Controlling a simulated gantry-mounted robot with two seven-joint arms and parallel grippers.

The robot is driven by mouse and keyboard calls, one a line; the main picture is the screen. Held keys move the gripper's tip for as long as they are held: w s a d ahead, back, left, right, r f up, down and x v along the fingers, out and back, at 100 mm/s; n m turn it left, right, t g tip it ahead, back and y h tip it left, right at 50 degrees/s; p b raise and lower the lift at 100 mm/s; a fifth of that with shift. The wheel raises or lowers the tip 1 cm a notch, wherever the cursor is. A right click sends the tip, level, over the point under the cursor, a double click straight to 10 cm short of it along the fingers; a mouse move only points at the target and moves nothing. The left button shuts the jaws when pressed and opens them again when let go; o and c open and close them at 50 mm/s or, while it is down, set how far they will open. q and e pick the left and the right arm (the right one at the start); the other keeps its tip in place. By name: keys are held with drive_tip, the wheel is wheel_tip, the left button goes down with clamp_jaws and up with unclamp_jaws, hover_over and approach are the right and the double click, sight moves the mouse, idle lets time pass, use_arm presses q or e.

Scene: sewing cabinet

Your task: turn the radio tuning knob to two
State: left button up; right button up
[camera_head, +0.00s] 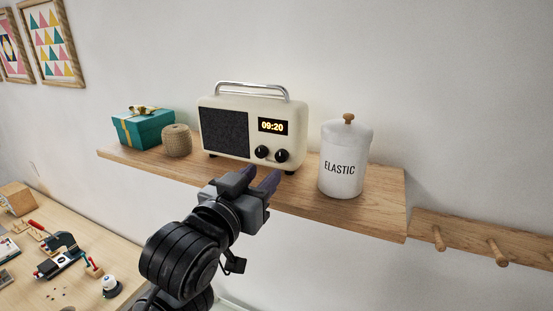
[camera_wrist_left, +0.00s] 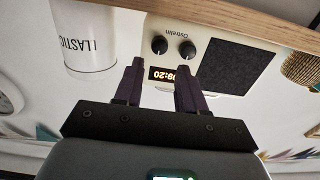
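A cream radio (camera_head: 248,110) with a dark speaker grille, a chrome handle and a display reading 09:20 stands on a wooden shelf. Below the display are two black knobs, a left knob (camera_head: 262,152) and a right knob (camera_head: 281,155); no label tells me which is for tuning. My left gripper (camera_head: 262,175) is open and empty, in front of and below the knobs, apart from them. The left wrist view is upside down; there the knobs (camera_wrist_left: 159,45) (camera_wrist_left: 187,50) show beyond the spread fingers (camera_wrist_left: 160,66). My right gripper is out of view.
A white ELASTIC jar (camera_head: 345,160) stands right of the radio. A twine roll (camera_head: 177,141) and a teal gift box (camera_head: 143,129) stand left of it. The shelf's front edge (camera_head: 300,207) runs close to my left gripper. A peg rail (camera_head: 470,236) is at right; a cluttered table (camera_head: 30,262) is lower left.

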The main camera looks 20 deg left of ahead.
sight(280, 158)
use_arm(q)
drive_tip(key=w, duration=0.2)
drive_tip(key=w+p, duration=0.1)
drive_tip(key=w, duration=0.2)
drive_tip(key=shift+w+d+r, duration=0.1)
drive_tip(key=shift+w+d, duration=0.1)
drive_tip(key=shift+w, duration=0.05)
drive_tip(key=shift+w+p, duration=0.45)
drive_tip(key=shift+w, duration=0.5)
drive_tip(key=shift+c, duration=0.2)
clamp_jaws()
